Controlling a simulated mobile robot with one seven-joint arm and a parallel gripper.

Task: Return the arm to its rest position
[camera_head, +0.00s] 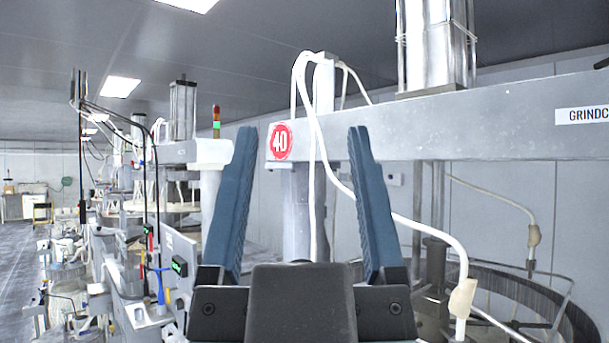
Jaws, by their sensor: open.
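My gripper (303,135) stands upright in the middle of the head view, close to the camera. Its two blue fingers point up and are spread wide apart. Nothing is held between them. The black palm of the gripper fills the bottom centre. Behind the fingers, a white hose and the end of a grey machine beam show through the gap. The rest of my arm is hidden below the picture.
White hoses (448,243) hang near a round platen rim (545,300) at lower right. Machines line the left side, beside an open floor aisle (18,275).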

